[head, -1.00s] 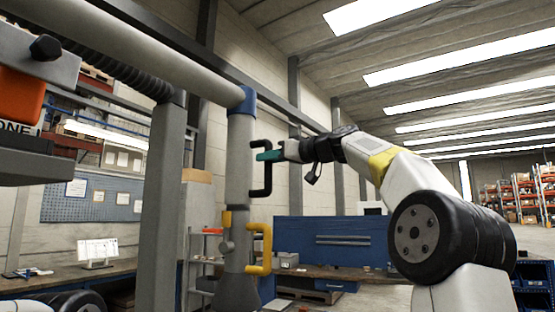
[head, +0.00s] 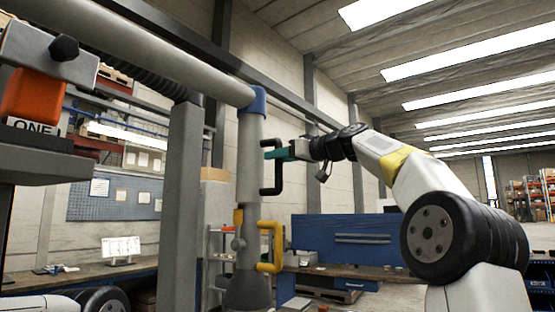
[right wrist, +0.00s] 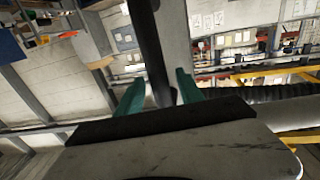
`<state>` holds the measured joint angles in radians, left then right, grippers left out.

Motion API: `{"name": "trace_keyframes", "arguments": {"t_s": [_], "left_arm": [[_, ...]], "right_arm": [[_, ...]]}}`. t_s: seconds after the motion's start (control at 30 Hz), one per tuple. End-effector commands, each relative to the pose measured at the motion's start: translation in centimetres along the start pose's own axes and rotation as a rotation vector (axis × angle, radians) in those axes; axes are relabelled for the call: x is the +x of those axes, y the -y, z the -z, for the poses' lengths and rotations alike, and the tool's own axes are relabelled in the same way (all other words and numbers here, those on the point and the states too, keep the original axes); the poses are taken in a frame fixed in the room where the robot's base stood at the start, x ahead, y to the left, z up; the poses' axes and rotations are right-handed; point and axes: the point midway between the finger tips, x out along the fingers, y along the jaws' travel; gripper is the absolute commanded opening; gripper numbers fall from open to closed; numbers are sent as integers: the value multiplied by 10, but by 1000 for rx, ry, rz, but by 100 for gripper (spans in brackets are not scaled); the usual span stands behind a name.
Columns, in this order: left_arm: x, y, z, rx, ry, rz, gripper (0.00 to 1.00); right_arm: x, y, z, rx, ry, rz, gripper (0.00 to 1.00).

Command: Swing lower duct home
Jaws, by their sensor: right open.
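The lower duct (head: 250,160) is a grey upright pipe below a blue elbow collar (head: 254,101), with a wide dark hood at its foot (head: 248,292). A black handle (head: 278,182) and, lower down, a yellow handle (head: 278,247) stick out from its right side. My right gripper (head: 276,153) has teal fingers and is at the upper part of the black handle. In the right wrist view, the open fingers (right wrist: 158,92) stand on either side of a dark bar (right wrist: 147,40), apparently the black handle. My left gripper is out of view.
A thick grey upper duct (head: 170,60) runs from the upper left to the collar. A grey post (head: 183,200) stands left of the lower duct. A blue cabinet (head: 345,240) and workbench (head: 365,271) lie behind. An orange-and-grey fixture (head: 32,95) is at the far left.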

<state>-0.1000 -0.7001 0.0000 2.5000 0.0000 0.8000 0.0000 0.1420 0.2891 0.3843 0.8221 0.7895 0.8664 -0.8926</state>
Motion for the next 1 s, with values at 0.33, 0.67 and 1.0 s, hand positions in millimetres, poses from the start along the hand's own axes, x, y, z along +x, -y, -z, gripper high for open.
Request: {"name": "trace_keyframes", "arguments": {"t_s": [0.33,0.67,1.0], "left_arm": [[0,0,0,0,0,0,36],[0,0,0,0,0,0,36],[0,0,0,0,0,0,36]], "right_arm": [[-53,-1,0,-1,1,-5,44],[-76,-1,0,0,0,-1,44],[-76,0,0,0,0,-1,44]]}}
